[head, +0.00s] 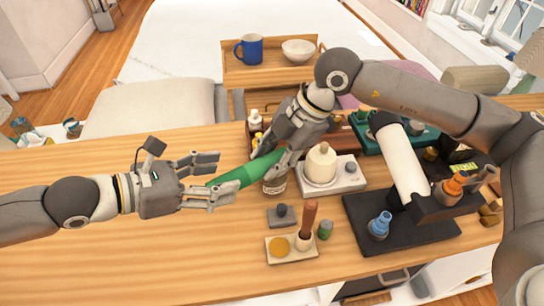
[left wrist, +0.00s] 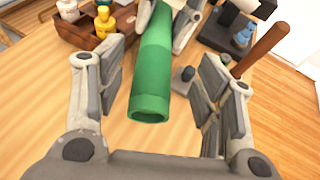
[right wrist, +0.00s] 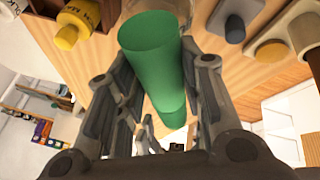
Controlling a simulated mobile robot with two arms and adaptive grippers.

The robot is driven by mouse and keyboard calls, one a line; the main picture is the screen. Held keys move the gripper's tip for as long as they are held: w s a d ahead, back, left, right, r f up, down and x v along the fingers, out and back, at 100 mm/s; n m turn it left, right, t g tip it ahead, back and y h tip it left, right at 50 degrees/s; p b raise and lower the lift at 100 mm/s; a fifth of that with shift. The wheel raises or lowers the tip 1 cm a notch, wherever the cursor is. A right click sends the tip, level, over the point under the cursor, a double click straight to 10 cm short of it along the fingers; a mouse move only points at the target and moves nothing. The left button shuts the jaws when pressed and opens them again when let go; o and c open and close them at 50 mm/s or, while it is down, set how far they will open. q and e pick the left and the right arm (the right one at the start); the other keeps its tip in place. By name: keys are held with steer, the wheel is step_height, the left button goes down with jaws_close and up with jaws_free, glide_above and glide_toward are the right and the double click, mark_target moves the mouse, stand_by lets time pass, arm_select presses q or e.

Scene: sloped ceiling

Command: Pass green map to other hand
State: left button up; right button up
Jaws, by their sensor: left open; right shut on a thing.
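The green map (head: 240,178) is a rolled tube held above the wooden table. My right gripper (head: 272,158) is shut on its far end, and the tube also fills the middle of the right wrist view (right wrist: 155,60). My left gripper (head: 222,178) is open, with its fingers to either side of the tube's near end. In the left wrist view the tube (left wrist: 151,75) lies between the two open fingers (left wrist: 160,100), with a visible gap on both sides. Its open end faces my left palm.
To the right are a white device (head: 331,178), a black stand with a blue bottle (head: 380,224), and a small tray (head: 280,251) with a wooden-handled stamp. The table's left part (head: 90,265) is clear.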

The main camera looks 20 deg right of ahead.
arm_select(q)
steer(key=shift+v, duration=2.75)
